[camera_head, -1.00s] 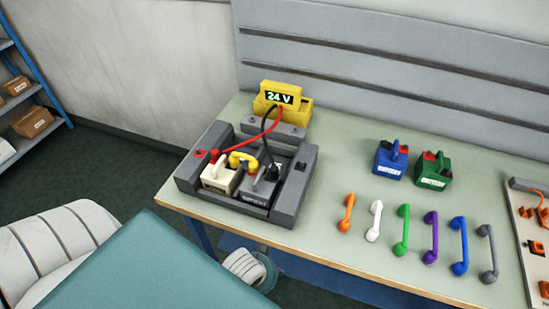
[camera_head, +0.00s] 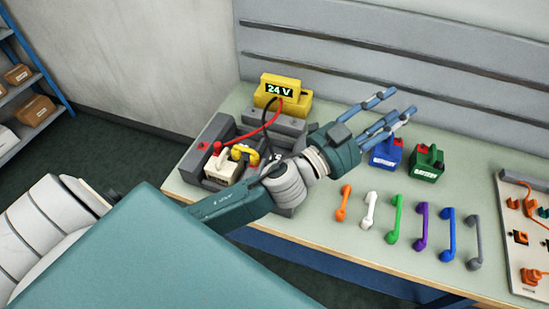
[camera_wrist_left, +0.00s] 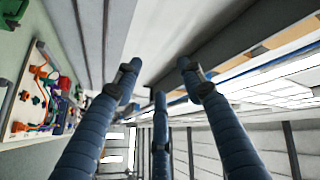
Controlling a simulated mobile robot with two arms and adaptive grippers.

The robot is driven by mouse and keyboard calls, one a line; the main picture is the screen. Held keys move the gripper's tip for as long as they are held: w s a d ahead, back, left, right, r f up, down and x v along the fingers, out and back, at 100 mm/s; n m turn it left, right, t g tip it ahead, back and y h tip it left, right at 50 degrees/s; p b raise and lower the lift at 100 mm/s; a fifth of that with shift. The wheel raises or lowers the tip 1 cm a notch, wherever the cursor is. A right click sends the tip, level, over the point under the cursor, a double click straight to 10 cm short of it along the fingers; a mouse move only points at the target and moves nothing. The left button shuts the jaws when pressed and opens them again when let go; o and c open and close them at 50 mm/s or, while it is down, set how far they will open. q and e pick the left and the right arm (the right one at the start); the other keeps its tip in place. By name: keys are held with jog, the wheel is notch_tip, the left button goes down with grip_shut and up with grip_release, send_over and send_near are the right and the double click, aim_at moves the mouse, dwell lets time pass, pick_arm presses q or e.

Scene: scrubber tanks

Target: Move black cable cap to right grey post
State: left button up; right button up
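My left gripper (camera_head: 396,106) reaches in from the left over the bench, its fingers spread and empty, high and to the right of the battery dock. It also shows open and empty in the left wrist view (camera_wrist_left: 158,85). The black cable (camera_head: 265,124) runs down from the yellow 24 V meter (camera_head: 279,90) into the grey dock (camera_head: 195,160). The black cap at its lower end is mostly or fully hidden behind my left arm. The right grey post on the dock's right side is hidden by that arm too. My right gripper is out of view.
A white battery (camera_head: 220,168), a yellow jumper (camera_head: 244,151) and a red cable (camera_head: 240,134) are on the dock. Blue (camera_head: 384,156) and green (camera_head: 426,163) batteries stand to the right. Several coloured jumpers lie in front, with a pegboard (camera_head: 521,265) at far right.

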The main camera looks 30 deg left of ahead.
pick_arm(q)
jog(key=s+d+m+g+h, duration=0.4)
jog(key=d+m+g+h, duration=0.4)
jog(key=d+m, duration=0.3)
notch_tip(320, 180, down, 10)
jog(key=s+a+m+g+y, duration=0.2)
jog(key=s+m+g+y, duration=0.1)
jog(key=m+g, duration=0.4)
jog(key=a+f+m+g+y, duration=0.1)
jog(key=a+f+g+y, duration=0.1)
jog(key=a+f+y, duration=0.45)
jog(key=a+f+n+y, duration=0.1)
jog(key=a+y, duration=0.1)
jog(key=a, duration=0.7)
jog(key=w+a+f+n+g+y, duration=0.1)
jog(key=a+y, duration=0.2)
jog(key=a, duration=0.6)
jog(key=a+f+y, duration=0.1)
jog(key=a+y, duration=0.1)
jog(key=a, duration=0.7)
jog(key=shift+w+a+f+n+g, duration=0.25)
jog(key=shift+a+f+n+g, duration=0.1)
jog(key=shift+a+n+g, duration=0.05)
jog(key=shift+f, duration=0.1)
